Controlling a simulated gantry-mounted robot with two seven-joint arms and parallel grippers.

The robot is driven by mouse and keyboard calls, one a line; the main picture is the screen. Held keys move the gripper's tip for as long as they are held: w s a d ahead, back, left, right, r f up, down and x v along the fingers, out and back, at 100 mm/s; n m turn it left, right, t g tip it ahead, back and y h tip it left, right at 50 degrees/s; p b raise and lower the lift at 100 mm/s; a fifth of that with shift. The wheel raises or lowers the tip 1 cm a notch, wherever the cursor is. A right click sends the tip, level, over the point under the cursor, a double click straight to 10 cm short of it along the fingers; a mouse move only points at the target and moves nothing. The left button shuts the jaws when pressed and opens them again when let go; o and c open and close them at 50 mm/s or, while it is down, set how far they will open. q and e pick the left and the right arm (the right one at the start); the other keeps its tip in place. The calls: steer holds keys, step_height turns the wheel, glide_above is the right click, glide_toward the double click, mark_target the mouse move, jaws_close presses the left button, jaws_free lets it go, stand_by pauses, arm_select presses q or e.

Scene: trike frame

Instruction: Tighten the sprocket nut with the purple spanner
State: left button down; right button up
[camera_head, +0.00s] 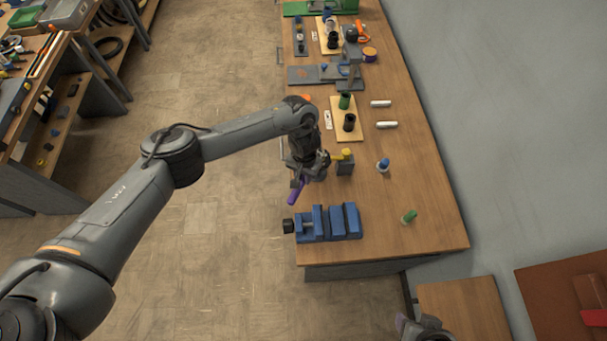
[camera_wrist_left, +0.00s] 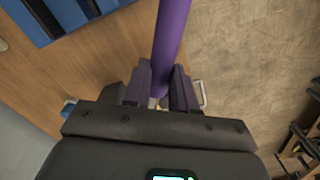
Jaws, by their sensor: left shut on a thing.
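My left gripper (camera_head: 299,181) is above the near left edge of the long workbench, shut on the purple spanner (camera_head: 296,194). In the left wrist view the spanner's purple shaft (camera_wrist_left: 171,40) stands between the two dark fingers (camera_wrist_left: 160,88) and runs out of the top of the picture. The spanner's working end is not visible. I cannot make out the sprocket nut in either view. Part of my right gripper (camera_head: 402,323) shows at the bottom edge of the head view; its jaws are not clear.
A blue vise (camera_head: 335,222) sits at the bench's near end. A grey block with a yellow top (camera_head: 345,166) stands beside my left gripper. A blue-and-white piece (camera_head: 383,165) and a green one (camera_head: 409,217) stand to the right. Open floor (camera_head: 215,240) lies left of the bench.

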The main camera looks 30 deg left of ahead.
arm_select(q)
steer(key=shift+f, duration=0.45)
steer(key=shift+f+b, duration=0.6)
steer(key=shift+f, duration=0.05)
stand_by(0.4)
steer(key=c, duration=1.5)
jaws_free()
jaws_close()
steer(key=shift+a, duration=0.1)
